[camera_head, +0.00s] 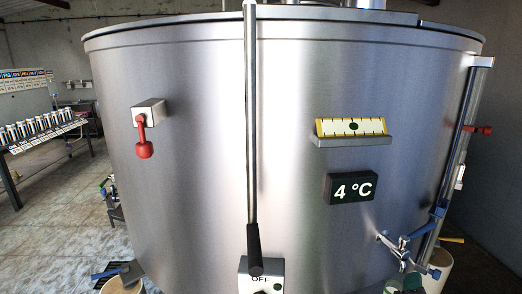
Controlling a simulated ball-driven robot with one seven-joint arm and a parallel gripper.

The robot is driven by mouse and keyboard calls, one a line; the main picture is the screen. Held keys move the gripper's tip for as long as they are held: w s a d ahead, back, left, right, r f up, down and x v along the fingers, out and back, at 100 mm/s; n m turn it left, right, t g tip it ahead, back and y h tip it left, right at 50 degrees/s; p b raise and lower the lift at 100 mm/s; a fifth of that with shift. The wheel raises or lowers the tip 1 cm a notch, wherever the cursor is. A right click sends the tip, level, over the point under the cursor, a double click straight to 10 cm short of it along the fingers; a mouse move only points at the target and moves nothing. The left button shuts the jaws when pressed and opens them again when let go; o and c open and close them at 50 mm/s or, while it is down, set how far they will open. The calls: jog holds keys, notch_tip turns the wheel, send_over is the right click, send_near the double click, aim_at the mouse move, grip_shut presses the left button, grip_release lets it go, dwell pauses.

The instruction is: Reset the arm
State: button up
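My gripper and arm are not in view. A large steel tank (200,190) fills most of the picture. A long steel rod (251,130) with a black grip (254,250) hangs nearly upright in front of the tank. The grip's lower end overlaps a grey switch box (244,272) marked OFF. The box's lower part is cut off by the picture edge.
The tank has a red-handled switch (144,148), a yellow gauge (351,127) on a ledge, a 4 °C display (351,188) and a blue-handled valve (404,242). A rack of cups (40,127) stands at left. Tiled floor (65,225) shows at left.

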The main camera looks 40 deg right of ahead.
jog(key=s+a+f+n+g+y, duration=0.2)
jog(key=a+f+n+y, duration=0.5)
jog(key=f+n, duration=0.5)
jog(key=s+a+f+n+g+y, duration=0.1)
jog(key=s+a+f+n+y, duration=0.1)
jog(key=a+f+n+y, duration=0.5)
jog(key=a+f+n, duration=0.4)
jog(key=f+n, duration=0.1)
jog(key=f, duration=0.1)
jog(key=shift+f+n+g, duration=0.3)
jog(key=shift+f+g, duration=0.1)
